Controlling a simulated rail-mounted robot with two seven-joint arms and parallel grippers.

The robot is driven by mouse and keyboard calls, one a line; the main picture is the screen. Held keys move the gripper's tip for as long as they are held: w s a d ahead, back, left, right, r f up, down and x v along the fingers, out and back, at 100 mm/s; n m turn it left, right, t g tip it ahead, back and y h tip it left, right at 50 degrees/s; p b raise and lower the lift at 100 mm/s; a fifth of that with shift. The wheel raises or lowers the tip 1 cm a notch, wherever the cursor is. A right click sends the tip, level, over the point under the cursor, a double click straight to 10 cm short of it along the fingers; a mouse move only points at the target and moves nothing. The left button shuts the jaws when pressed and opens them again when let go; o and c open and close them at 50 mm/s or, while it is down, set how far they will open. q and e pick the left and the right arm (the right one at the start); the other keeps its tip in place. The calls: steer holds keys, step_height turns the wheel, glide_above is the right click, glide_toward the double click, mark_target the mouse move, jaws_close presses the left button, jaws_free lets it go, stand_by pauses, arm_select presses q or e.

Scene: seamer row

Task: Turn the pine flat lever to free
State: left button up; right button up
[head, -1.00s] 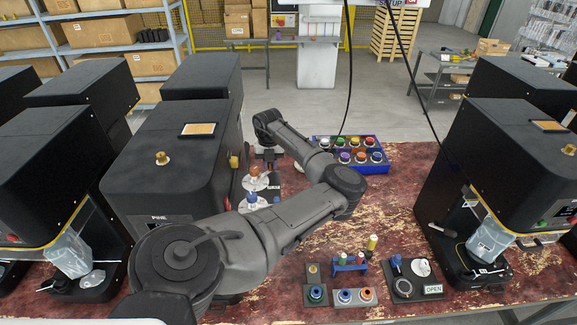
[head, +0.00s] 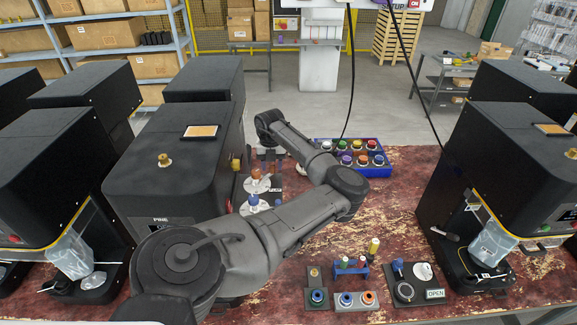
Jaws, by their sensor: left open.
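The black machine labelled PINE (head: 175,150) stands left of centre. Its lower front is hidden by my left arm, and I cannot make out its flat lever. Beside it, two pale round plates carry an orange knob (head: 257,176) and a blue knob (head: 253,201); a small dark sign there is partly covered. My left arm bends across the bench and back. Its gripper (head: 267,160) points down beside the machine, just above and behind the orange knob; it is open, its fingers small and partly hidden. My right gripper is not in view.
A blue tray (head: 378,171) of coloured caps stands behind my left elbow. Small fixtures and an OPEN sign (head: 435,294) sit at the front. Another black machine (head: 520,170) with a lever stands right. The red worn bench (head: 400,215) is clear in the middle. A cable hangs down.

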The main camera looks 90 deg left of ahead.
arm_select(q)
step_height(320, 180, up, 13)
steer(key=b, duration=0.1)
stand_by(0.3)
stand_by(0.7)
